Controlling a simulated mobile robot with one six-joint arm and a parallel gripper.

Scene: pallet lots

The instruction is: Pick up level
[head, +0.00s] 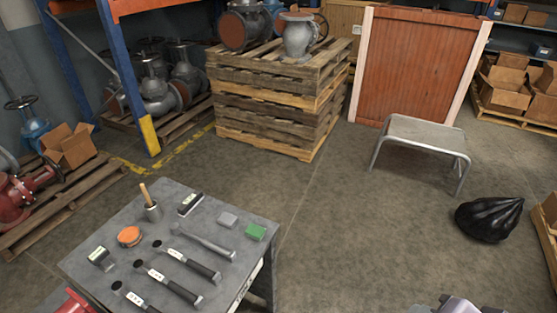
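No object on the grey worktable (85,240) can be named as the level with certainty. A short black bar with a pale strip (190,204) lies near the table's back edge, right of a small metal cup with a wooden handle in it (152,209). A small dark block with a white and greenish face (101,258) sits near the left edge. Either could be a level; both are too small to tell. My gripper's fingers are not visible; only a grey part, probably of my arm, shows at the bottom right edge.
A metal stool (425,132) and black bag (489,218) stand right. Stacked pallets (265,100) are behind; floor between is clear.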

